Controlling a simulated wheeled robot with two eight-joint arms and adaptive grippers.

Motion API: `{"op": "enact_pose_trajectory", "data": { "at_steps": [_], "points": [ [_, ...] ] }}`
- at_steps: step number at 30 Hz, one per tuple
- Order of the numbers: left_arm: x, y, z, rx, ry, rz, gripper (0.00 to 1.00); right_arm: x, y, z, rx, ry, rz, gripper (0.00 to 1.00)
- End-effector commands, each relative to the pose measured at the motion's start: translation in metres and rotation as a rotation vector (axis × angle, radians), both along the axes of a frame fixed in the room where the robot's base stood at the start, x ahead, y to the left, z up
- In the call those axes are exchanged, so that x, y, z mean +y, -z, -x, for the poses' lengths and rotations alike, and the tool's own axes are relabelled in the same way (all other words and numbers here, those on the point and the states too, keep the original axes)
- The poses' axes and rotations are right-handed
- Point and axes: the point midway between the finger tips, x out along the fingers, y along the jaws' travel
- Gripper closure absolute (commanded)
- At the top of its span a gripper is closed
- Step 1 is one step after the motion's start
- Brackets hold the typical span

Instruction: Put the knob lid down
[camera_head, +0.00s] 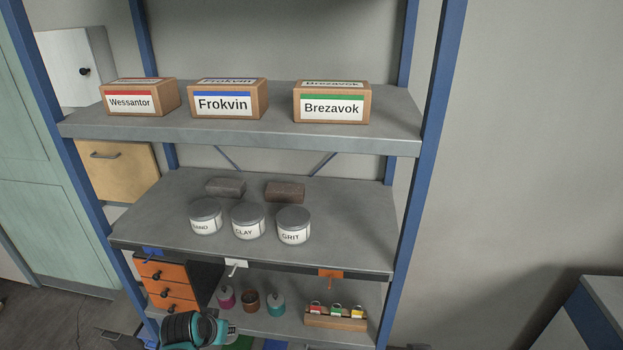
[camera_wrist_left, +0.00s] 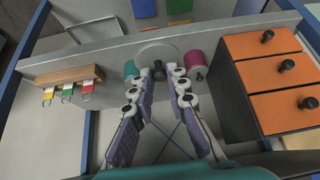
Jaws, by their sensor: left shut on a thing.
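The knob lid (camera_wrist_left: 158,48) is a pale grey disc with a dark knob, seen in the left wrist view. My left gripper (camera_wrist_left: 162,72) is shut on its knob, with one finger on each side. In the head view my left gripper (camera_head: 229,327) is at the bottom, in front of the lowest shelf; the lid cannot be made out there. Whether the lid touches anything below cannot be told. My right gripper is in neither view.
Magenta (camera_head: 226,298), brown (camera_head: 250,303) and teal (camera_head: 276,305) jars stand on the lowest shelf (camera_head: 290,328). Orange drawers (camera_head: 168,286) are left, a wooden key rack (camera_head: 335,320) right. Grey-lidded tins (camera_head: 248,222) and bricks (camera_head: 285,191) occupy the middle shelf, labelled boxes (camera_head: 228,100) the top.

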Motion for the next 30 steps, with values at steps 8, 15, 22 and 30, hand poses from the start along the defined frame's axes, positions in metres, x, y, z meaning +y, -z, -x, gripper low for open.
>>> {"op": "enact_pose_trajectory", "data": {
  "at_steps": [8,15,22,30],
  "points": [
    [-0.043,-0.008,-0.027,0.000,-0.068,0.000,1.00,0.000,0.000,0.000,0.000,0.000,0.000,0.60],
    [-0.046,0.025,-0.007,0.000,-0.078,0.000,1.00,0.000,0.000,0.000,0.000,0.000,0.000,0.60],
    [-0.046,0.046,0.015,0.000,-0.078,0.001,1.00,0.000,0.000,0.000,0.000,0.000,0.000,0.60],
    [-0.045,0.048,0.017,0.001,-0.078,0.001,1.00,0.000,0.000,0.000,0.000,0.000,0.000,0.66]
  ]
}}
